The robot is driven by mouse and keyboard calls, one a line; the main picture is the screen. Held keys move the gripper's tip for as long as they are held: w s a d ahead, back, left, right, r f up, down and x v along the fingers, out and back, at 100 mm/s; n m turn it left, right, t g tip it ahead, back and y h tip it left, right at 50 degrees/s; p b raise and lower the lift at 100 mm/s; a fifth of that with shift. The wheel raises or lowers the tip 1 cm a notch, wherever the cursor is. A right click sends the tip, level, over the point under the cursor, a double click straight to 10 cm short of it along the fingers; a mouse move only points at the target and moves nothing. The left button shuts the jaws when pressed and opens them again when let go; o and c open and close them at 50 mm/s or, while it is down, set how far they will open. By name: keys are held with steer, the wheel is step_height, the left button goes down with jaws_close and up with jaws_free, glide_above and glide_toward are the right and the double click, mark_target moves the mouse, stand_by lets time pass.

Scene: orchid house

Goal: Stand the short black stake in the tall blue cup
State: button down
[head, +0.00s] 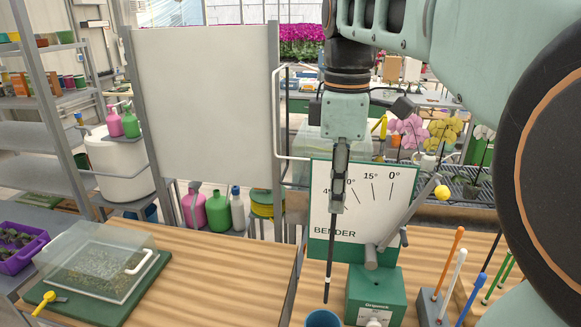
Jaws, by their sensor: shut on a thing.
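My gripper (338,203) points straight down and is shut on the short black stake (328,262). The stake hangs nearly upright, leaning slightly, with its lower end free. The tall blue cup (322,319) is at the bottom edge of the head view, and only its rim and upper part show. The stake's lower tip appears just above the cup's far rim in the picture, outside the opening. I cannot tell the exact gap in depth between tip and cup.
A green bender (376,291) with a white angle board (335,222) and a grey lever stands close behind and right of the stake. A grey block (429,306) holds coloured stakes at right. A clear-lidded tray (95,262) sits left; the wooden bench (225,265) between is bare.

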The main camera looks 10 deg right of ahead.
steer(key=shift+f, duration=0.15)
steer(key=shift+f+b, duration=8.95)
steer(key=shift+f, duration=1.65)
steer(key=shift+f+b, duration=0.75)
steer(key=shift+f, duration=0.15)
steer(key=c, duration=1.4)
jaws_free()
steer(key=shift+o, duration=0.2)
